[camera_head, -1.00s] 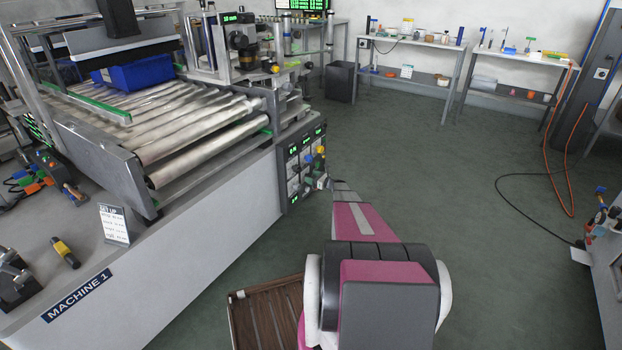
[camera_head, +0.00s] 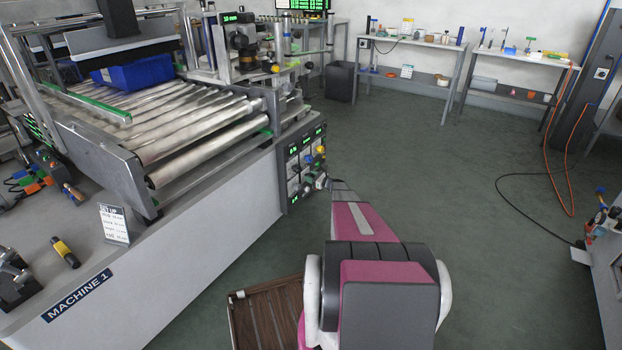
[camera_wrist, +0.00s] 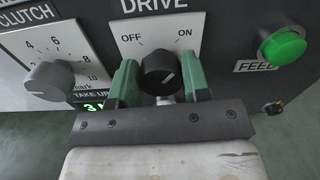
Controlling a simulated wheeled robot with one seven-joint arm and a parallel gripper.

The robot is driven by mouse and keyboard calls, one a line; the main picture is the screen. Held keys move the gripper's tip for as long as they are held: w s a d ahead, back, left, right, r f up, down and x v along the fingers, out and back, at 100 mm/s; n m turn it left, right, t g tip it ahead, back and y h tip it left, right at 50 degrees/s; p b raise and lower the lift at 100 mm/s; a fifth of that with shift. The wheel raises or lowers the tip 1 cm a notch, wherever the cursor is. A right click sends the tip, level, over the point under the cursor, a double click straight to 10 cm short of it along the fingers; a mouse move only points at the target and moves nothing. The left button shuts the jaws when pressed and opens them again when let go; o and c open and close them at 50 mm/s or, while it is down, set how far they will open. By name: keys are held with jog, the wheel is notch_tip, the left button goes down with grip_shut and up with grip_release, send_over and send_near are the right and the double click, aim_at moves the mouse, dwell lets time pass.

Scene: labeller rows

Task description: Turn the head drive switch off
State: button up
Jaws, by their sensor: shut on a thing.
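The drive switch (camera_wrist: 158,72) is a black rotary knob on a white plate marked DRIVE, with OFF at upper left and ON at upper right. Its white pointer mark slants toward the ON side. My gripper (camera_wrist: 160,84) has its two green fingers on either side of the knob, shut on it. In the head view the control panel (camera_head: 293,176) is on the end of the machine, and my gripper (camera_head: 318,182) is at its lower right side, small and partly hidden by my arm.
In the wrist view a grey clutch knob (camera_wrist: 49,80) is left of the switch. A green feed button (camera_wrist: 284,45) is to its right. Open floor (camera_head: 440,180) lies right of the machine.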

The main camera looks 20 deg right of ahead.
jog(key=n, duration=0.4)
jog(key=shift+s, duration=0.1)
jog(key=n, duration=0.4)
jog(key=shift+a+n, duration=0.1)
jog(key=shift+n, duration=0.2)
jog(key=n, duration=0.4)
jog(key=shift+f+n, duration=0.1)
jog(key=shift+n, duration=0.2)
jog(key=shift+f+n, duration=0.1)
jog(key=shift+n, duration=1.7)
jog(key=shift+s, duration=0.1)
jog(key=o, duration=0.9)
jog(key=shift+o, duration=0.2)
